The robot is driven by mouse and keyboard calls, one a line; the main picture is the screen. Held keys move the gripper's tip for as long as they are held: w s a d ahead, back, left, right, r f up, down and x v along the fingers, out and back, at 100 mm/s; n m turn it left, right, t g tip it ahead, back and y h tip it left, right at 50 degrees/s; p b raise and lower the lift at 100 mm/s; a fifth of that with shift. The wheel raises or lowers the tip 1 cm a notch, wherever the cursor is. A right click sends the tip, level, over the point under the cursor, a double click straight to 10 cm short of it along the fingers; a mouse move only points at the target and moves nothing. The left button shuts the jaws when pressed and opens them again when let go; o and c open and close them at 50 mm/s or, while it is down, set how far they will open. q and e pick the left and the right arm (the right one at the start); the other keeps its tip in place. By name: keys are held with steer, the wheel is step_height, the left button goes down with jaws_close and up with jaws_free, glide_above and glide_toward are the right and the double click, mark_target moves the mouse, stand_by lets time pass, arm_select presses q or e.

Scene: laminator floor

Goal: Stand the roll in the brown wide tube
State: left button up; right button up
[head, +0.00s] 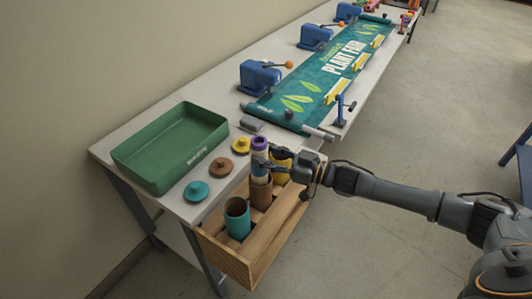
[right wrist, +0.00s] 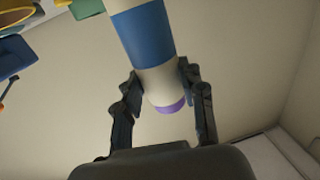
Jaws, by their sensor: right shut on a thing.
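The roll (head: 260,158) is pale with a blue band and a purple top end; it stands about upright. My right gripper (head: 262,168) is shut on it from the right. The right wrist view shows the fingers (right wrist: 160,95) on either side of the pale part near the purple end of the roll (right wrist: 143,32). The brown wide tube (head: 261,195) stands in a wooden crate, directly below the roll. The roll's lower end is at the tube's mouth; I cannot tell whether it is inside or just above. My left gripper is not in view.
The wooden crate (head: 246,267) also holds a teal tube (head: 237,220) and a yellow tube (head: 282,168). Teal (head: 196,190), brown (head: 220,168) and yellow (head: 241,145) lids lie on the table by a green tray (head: 150,178). A banner (head: 325,75) and blue clamps (head: 258,78) lie farther back.

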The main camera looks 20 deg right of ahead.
mark_target(266, 175)
steer(key=shift+f+b, duration=2.75)
steer(key=shift+f, duration=1.3)
steer(key=o, duration=1.3)
steer(key=shift+c, duration=0.2)
steer(key=o, duration=0.7)
